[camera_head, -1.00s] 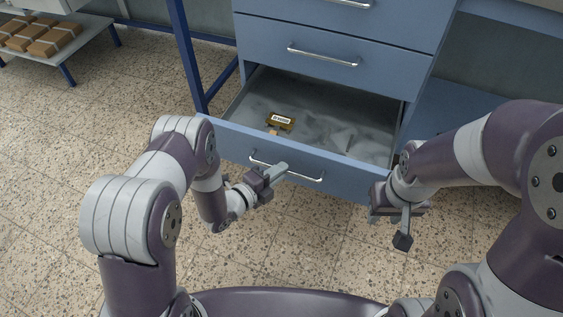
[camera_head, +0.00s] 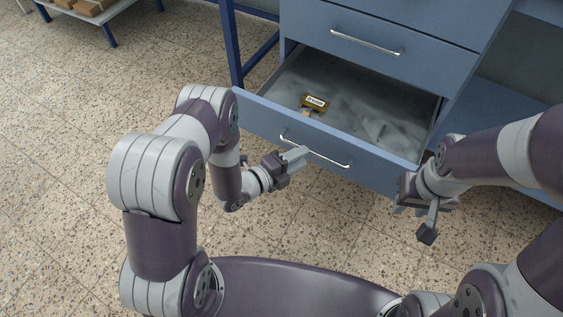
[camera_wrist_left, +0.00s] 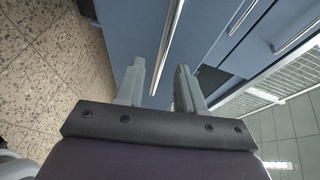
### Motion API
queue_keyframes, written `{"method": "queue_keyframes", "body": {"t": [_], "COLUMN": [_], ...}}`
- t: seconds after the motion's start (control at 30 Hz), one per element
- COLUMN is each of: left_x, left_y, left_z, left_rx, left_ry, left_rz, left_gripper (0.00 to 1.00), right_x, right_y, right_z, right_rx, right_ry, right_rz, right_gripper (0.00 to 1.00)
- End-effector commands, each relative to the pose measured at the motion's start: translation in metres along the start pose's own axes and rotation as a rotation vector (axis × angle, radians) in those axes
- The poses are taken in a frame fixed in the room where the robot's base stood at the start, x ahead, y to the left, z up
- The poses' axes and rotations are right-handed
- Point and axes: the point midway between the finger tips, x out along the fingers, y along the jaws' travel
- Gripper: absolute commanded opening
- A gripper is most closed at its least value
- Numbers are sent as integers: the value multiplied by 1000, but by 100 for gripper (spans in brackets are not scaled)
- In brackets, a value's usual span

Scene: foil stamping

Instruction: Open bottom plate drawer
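The bottom drawer (camera_head: 382,162) of the blue cabinet stands pulled out, with its grey inside showing. Its silver bar handle (camera_head: 330,160) runs across the drawer front. My left gripper (camera_head: 297,156) is at the left part of this handle, its fingers apart. In the left wrist view a bright handle bar (camera_wrist_left: 168,45) shows in the gap between the two fingers (camera_wrist_left: 160,85); I cannot tell whether they touch it. My right gripper (camera_head: 408,207) is by the right end of the drawer front, apart from the handle; its finger gap is not clear.
A small brown labelled box (camera_head: 314,102) lies in the open drawer. A shut drawer with a handle (camera_head: 366,43) is above. A low shelf (camera_head: 105,10) with brown packages stands at the far left. The tiled floor (camera_head: 60,170) at left is clear.

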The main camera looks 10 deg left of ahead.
Motion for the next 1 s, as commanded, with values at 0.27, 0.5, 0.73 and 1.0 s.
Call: {"method": "queue_keyframes", "body": {"t": [0.27,0.5,0.73,1.0], "left_x": [-73,-95,-95,-94], "left_y": [-4,-1,0,0], "left_z": [1,0,0,0], "left_rx": [-5,0,0,-5], "left_ry": [-8,-2,-1,-1], "left_rz": [-1,-2,-2,-2], "left_gripper": [38,38,38,38], "right_x": [-28,-32,-31,-31], "right_y": [0,0,0,0], "right_z": [-4,-4,-4,-4], "right_rx": [0,0,0,0], "right_ry": [0,0,0,0], "right_rz": [0,0,0,0], "right_gripper": [38,38,38,38]}}
